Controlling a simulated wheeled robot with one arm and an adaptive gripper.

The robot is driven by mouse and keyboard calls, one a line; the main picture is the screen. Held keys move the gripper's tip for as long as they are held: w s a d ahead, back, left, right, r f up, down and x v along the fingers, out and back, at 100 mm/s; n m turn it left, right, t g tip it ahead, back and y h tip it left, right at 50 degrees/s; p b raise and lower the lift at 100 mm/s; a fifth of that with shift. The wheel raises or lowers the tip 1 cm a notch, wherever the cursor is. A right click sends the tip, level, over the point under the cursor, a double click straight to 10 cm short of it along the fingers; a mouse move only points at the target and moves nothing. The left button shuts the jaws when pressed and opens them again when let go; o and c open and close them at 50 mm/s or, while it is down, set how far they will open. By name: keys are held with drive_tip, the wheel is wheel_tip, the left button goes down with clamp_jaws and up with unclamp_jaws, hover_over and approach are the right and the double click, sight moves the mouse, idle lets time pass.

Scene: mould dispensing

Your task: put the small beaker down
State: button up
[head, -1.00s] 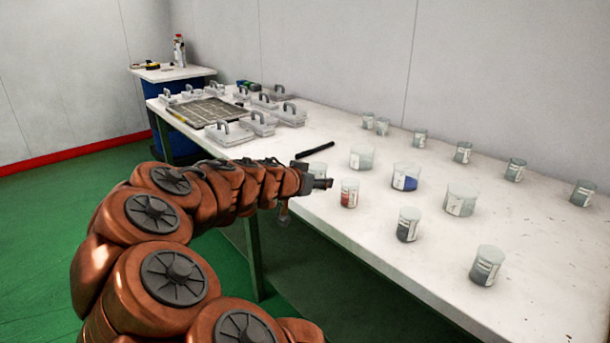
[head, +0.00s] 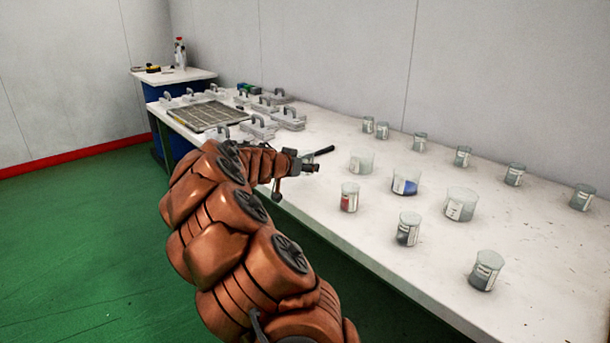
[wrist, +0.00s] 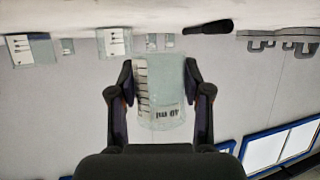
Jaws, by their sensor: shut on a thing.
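The small beaker (wrist: 160,112) is clear, with a white marked label, and fills the space between my fingers in the wrist view. My gripper (wrist: 160,82) is shut on its sides. In the head view my gripper (head: 312,168) is over the near part of the table, left of the red-filled beaker (head: 349,198). The held beaker cannot be made out clearly there, and its distance from the tabletop cannot be told.
A dark rod (head: 320,151) lies just behind my gripper. Blue-filled (head: 405,183), dark-filled (head: 408,230) and several other beakers stand to the right. Lidded moulds (head: 258,128) and a grid tray (head: 205,118) are to the left. The white table (head: 330,225) is bare at its near edge.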

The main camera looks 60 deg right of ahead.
sight(305, 183)
drive_tip(key=shift+w+d+f, duration=0.25)
drive_tip(key=shift+w+d, duration=0.1)
drive_tip(key=shift+d, duration=0.05)
drive_tip(key=shift+f, duration=1.6)
drive_tip(key=shift+f+b, duration=0.15)
drive_tip(key=shift+b, duration=0.2)
drive_tip(key=o, duration=1.2)
drive_tip(key=shift+r+p, duration=0.25)
drive_tip(key=shift+p, duration=0.1)
drive_tip(key=v, duration=1)
drive_tip(key=shift+a, duration=0.2)
drive_tip(key=shift+v, duration=0.85)
